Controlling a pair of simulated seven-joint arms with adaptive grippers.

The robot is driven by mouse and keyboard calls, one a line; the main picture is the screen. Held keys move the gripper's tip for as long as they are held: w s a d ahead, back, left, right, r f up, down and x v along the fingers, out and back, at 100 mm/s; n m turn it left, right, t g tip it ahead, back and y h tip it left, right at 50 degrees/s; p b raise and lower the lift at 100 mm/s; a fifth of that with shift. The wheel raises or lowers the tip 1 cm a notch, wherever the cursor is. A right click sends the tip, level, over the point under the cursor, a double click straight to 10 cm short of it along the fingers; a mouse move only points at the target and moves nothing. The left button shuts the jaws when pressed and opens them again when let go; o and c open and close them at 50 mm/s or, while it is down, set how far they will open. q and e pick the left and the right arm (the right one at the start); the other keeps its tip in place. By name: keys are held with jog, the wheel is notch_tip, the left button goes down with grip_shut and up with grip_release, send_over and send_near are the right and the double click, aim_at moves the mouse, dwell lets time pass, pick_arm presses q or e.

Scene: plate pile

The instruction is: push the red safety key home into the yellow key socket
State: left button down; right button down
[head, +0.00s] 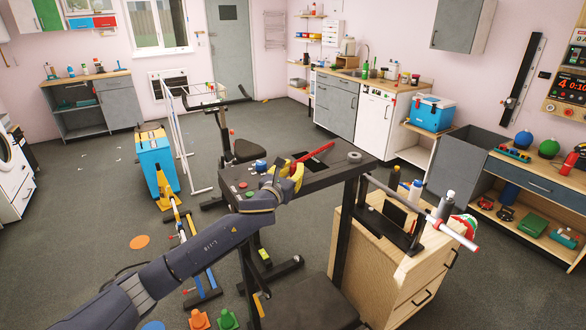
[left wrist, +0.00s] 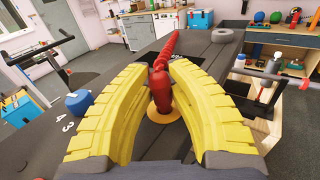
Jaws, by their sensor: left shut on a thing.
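The red safety key (left wrist: 160,88) stands between the yellow fingers of my left gripper (head: 292,176) at the treadmill-like dark console. My left gripper is shut on the key, its fingertips closing around the key's upper part in the left wrist view. A red cord-like length (head: 318,153) runs away from the key across the console. The yellow key socket (left wrist: 158,115) shows as a ring around the key's lower end, in the console's dark surface. The key looks roughly upright; how deep it sits cannot be told. In the head view the fingers hide the key and socket. My right gripper is not in view.
The dark console (head: 333,173) carries a blue round object (head: 261,165), red and green buttons, and a grey ring (head: 355,157) at its far right. A wooden cabinet (head: 385,255) with bottles stands to the right. The console's middle right is clear.

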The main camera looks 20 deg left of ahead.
pick_arm(q)
jog(key=shift+f, duration=0.65)
jog(key=c, duration=1.2)
grip_release()
jog(key=s+a, duration=0.1)
jog(key=s, duration=1.1)
jog(key=shift+a, duration=0.15)
jog(key=shift+r, duration=0.1)
